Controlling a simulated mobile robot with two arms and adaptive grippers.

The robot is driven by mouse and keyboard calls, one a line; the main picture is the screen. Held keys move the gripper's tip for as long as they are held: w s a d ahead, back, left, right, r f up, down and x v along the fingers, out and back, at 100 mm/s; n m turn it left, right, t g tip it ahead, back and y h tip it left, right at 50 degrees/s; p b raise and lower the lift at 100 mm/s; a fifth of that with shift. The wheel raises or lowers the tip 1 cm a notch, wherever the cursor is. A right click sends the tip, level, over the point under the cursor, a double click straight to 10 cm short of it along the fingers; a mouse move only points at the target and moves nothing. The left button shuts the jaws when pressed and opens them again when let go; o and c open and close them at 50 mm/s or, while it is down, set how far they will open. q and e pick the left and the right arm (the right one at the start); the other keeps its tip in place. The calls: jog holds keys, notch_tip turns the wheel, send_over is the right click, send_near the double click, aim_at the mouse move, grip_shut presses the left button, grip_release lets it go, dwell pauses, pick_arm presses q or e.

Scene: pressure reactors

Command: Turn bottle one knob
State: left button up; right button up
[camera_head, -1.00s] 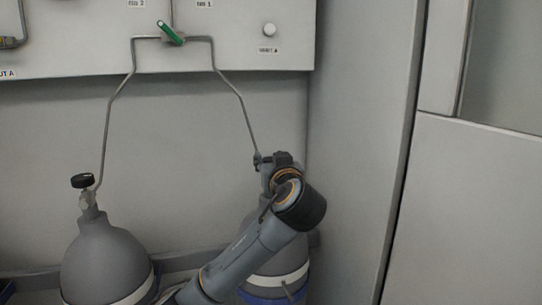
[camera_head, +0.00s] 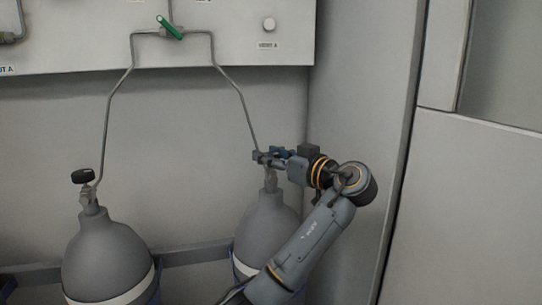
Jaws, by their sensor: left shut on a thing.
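Two grey gas bottles stand against the wall. The left bottle (camera_head: 105,258) has a black knob (camera_head: 83,176) on its valve, in plain view. The right bottle (camera_head: 266,220) has its valve (camera_head: 270,179) at the top, under my left gripper (camera_head: 264,157). My left gripper comes in from the right side of that valve, pointing left. It is shut on the right bottle's knob, which is mostly hidden by the fingers. My right gripper is not in view.
Thin metal pipes (camera_head: 105,120) run from both bottles up to a wall panel (camera_head: 80,50) with a green-handled valve (camera_head: 169,27). A rail (camera_head: 195,253) runs behind the bottles. A grey wall (camera_head: 355,110) stands close on the right.

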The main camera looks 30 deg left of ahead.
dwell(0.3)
pick_arm(q)
jog(key=o, duration=1.2)
jog(key=shift+d, duration=0.1)
jog(key=v, duration=1.1)
jog(key=shift+s+d, duration=0.1)
jog(key=shift+d, duration=0.3)
